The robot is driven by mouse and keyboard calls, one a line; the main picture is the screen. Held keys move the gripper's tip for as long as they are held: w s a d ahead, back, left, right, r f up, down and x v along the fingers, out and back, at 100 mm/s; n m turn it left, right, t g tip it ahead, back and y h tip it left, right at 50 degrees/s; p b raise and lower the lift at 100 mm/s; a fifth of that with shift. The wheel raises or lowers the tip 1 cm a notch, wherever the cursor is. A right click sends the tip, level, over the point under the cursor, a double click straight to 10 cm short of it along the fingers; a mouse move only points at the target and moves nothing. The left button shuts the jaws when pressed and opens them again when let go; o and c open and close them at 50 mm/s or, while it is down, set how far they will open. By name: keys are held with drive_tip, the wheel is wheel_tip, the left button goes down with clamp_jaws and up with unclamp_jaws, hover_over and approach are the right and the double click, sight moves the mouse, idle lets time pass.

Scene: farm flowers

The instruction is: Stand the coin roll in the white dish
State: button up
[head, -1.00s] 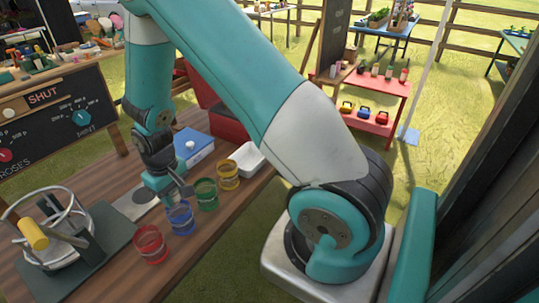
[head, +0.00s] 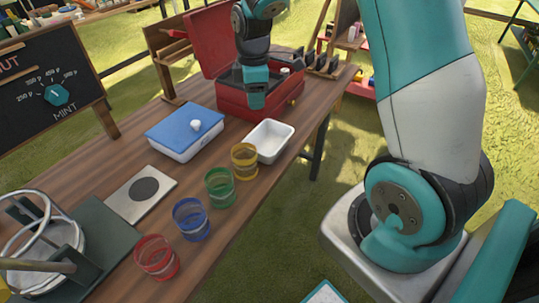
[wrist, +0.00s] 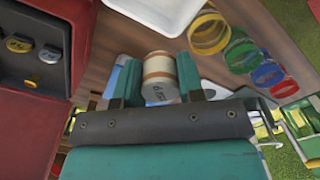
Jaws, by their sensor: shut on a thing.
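The coin roll (wrist: 160,75), a cream cylinder with tan bands and printing, is between the two teal fingers of my gripper (wrist: 158,68) in the wrist view. The fingers are shut on it. In the head view my gripper (head: 257,100) points down at the front of the red cash box; the roll is hidden there. The white dish (head: 271,141) is a rectangular, empty tray on the table, below the box in the picture. Part of it shows at the top of the wrist view (wrist: 157,14), apart from the roll.
The red cash box (head: 284,104) has its lid up and coin compartments inside. A yellow ring cup (head: 244,162) stands close beside the dish, with green, blue and red ones in a row. A blue-lidded box (head: 184,136) stands left of the dish.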

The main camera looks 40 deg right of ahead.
drive_tip(key=s+d+r+n+b, duration=0.2)
drive_tip(key=d+r+n+b, duration=0.15)
drive_tip(key=n, duration=0.45)
approach(269, 147)
wheel_tip(269, 147, down, 7)
drive_tip(key=shift+f, duration=0.1)
drive_tip(key=o, duration=0.6)
drive_tip(key=shift+s+f, duration=0.1)
drive_tip(key=shift+f, duration=0.05)
drive_tip(key=shift+c, duration=0.2)
drive_tip(key=shift+o, duration=0.7)
